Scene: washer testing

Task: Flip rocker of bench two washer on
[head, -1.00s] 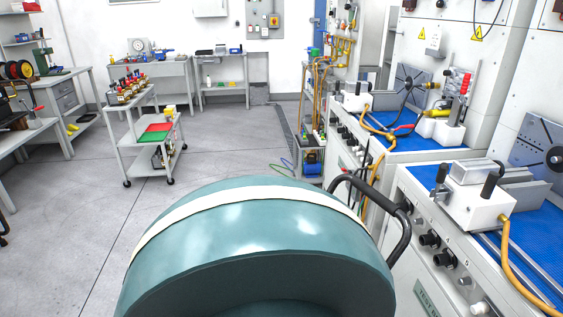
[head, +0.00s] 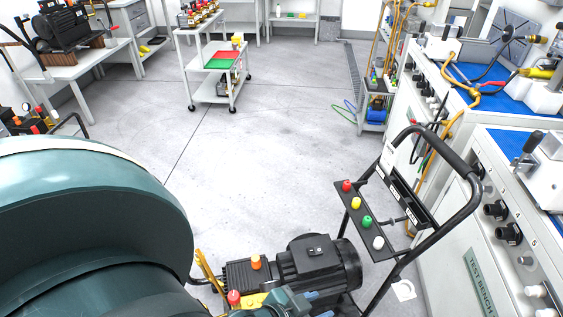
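A wheeled washer with a black motor (head: 335,268) and a black tube handle stands low at centre right. A small dark switch (head: 318,251) with a light mark sits on the motor's top box; its position is too small to tell. My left gripper (head: 321,304) shows at the bottom edge, in front of the motor, with bluish fingertips apart and nothing seen between them. My large teal arm link fills the lower left and hides part of the floor. A second black washer (head: 66,27) stands on a table at top left. My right gripper is not in view.
The washer's handle panel (head: 368,220) carries coloured nozzles and rises near the test bench (head: 470,240) on the right. A white trolley (head: 217,92) with red and green trays stands farther back. Another washer with red parts (head: 38,124) shows at left. The middle floor is clear.

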